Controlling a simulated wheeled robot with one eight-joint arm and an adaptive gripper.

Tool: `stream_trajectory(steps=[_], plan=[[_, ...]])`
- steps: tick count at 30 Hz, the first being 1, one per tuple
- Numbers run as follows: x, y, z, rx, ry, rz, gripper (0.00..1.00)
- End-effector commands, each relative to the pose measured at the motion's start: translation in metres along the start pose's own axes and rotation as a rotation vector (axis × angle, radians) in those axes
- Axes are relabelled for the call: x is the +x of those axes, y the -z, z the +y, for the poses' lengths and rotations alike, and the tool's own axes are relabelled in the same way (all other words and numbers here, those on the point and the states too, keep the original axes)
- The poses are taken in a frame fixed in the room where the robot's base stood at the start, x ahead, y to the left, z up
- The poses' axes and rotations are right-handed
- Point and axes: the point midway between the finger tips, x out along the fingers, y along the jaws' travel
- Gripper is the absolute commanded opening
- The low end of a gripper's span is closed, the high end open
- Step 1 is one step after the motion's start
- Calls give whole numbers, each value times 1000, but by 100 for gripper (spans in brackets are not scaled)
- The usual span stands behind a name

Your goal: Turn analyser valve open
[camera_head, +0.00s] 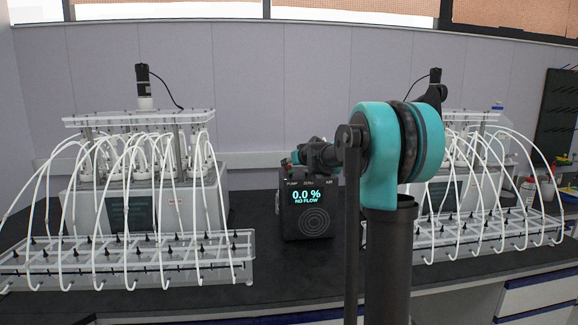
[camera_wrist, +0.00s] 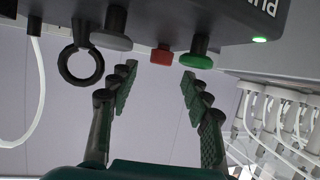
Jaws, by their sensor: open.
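The analyser (camera_head: 306,225) is a black box on the bench, its screen reading 0.0 % and NO FLOW. Its top carries the labels PUMP, ZERO and AIR. In the wrist view the analyser's edge (camera_wrist: 215,18) runs along the top, its lettering upside down. From it stick out a black ring (camera_wrist: 80,65), a grey knob (camera_wrist: 111,38), a red button (camera_wrist: 162,55) and a green knob (camera_wrist: 196,58). I cannot tell which is the valve. My gripper (camera_wrist: 157,82) is open and empty, its fingertips just short of the knobs. In the head view my arm partly hides it.
Reactor racks with white tubes stand left (camera_head: 125,255) and right (camera_head: 490,235) of the analyser on the dark bench (camera_head: 290,275). A white tube (camera_wrist: 38,95) hangs at the left in the wrist view.

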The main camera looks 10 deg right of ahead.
Motion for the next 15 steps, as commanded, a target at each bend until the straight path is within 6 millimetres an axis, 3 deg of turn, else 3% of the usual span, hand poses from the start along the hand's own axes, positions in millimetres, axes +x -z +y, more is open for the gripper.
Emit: stream_trajectory(steps=[6, 15], plan=[[30, 0, 0, 0, 1, 0, 48], [42, 0, 0, 0, 1, 0, 48]])
